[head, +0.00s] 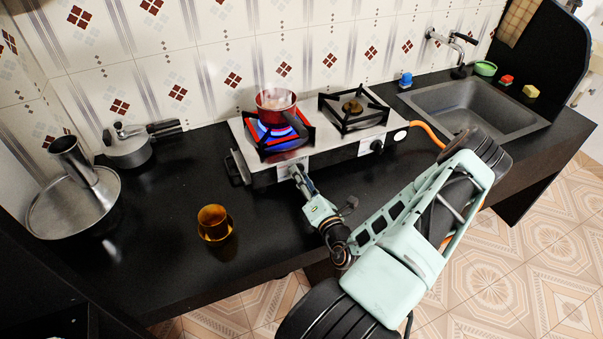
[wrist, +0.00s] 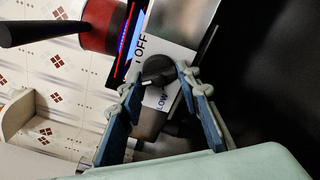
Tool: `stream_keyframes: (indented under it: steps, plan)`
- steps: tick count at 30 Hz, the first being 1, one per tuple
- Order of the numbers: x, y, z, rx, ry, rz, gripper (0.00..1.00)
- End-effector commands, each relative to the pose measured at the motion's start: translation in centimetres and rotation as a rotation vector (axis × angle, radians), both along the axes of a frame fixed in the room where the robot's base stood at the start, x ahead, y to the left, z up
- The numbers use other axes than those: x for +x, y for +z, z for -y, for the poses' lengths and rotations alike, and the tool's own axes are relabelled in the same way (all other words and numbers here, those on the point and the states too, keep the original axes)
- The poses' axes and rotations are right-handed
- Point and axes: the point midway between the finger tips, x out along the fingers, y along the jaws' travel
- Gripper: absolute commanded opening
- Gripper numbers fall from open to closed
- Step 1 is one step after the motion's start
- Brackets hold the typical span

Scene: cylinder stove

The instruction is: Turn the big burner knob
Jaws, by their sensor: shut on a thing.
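The two-burner stove (head: 335,152) stands on the black counter. My gripper (head: 297,174) is at its front, below the left burner. In the wrist view the black knob (wrist: 157,70) sits between the two blue fingers of my gripper (wrist: 158,77), which is shut on it. The panel by the knob reads "OFF" and "LOW". The knob is hidden behind the fingertips in the head view. A blue flame (head: 271,133) burns on the left burner under a red pot (head: 275,104).
The right burner (head: 352,107) is bare, with another knob (head: 376,146) below it. An orange hose (head: 428,133) leaves the stove's right side. An amber cup (head: 213,222) stands front left, a lidded pot (head: 128,150) behind it. The sink (head: 478,108) is right.

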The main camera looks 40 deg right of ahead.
Motion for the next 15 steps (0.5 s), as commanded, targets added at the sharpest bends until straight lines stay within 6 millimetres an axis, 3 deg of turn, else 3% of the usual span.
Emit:
stream_keyframes:
  steps: [15]
  plan:
    - [0.0,0.25,-0.06,0.433,-0.001,0.103,0.07]
